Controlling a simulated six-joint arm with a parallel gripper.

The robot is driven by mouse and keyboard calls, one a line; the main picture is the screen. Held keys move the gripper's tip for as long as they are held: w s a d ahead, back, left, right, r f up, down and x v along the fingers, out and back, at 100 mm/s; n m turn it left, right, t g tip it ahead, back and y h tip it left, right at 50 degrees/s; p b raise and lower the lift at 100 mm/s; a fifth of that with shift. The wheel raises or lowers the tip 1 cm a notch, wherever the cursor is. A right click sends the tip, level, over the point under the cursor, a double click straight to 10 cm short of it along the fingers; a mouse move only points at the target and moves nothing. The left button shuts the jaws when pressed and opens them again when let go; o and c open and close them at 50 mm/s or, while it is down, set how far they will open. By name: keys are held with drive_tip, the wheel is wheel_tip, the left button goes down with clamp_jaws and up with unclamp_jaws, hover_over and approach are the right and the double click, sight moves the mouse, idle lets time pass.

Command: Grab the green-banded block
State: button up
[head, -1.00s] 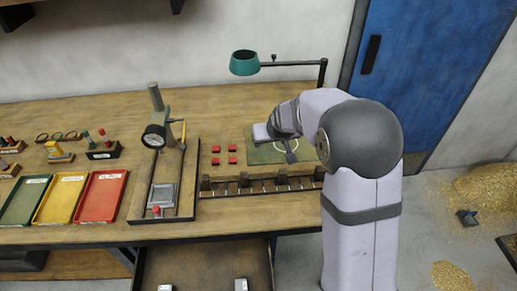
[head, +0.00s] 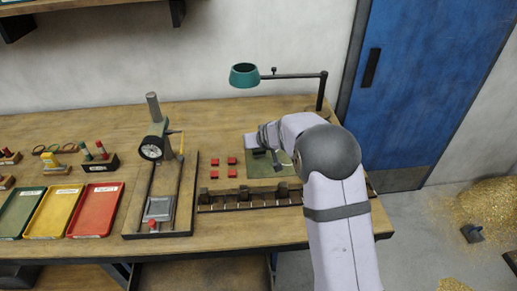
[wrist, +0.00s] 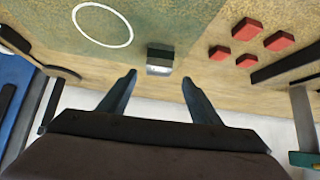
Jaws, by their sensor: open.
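A small grey block (wrist: 160,62) with a dark top and a pale front face lies at the edge of the green mat (wrist: 140,38) in the wrist view. I cannot make out a green band on it. My gripper (wrist: 158,80) is open and empty, with its two dark fingers apart. The block shows between and beyond the fingertips, not touching them. In the head view my gripper is over the green mat (head: 259,175), and my arm hides part of the mat. I cannot pick out the block there.
Several red blocks (wrist: 249,28) lie beside the mat. A dark slotted rail (head: 235,203) runs along the bench front. A drill stand with a dial (head: 152,148) stands left of it, then red (head: 96,210), yellow and green trays. A teal lamp (head: 244,75) overhangs the back.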

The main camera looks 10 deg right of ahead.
drive_tip(key=shift+d+p+x, duration=0.2)
drive_tip(key=shift+p+x, duration=0.95)
drive_tip(key=shift+x, duration=1.4)
drive_tip(key=shift+s+f, duration=0.1)
drive_tip(key=shift+f, duration=0.05)
clamp_jaws()
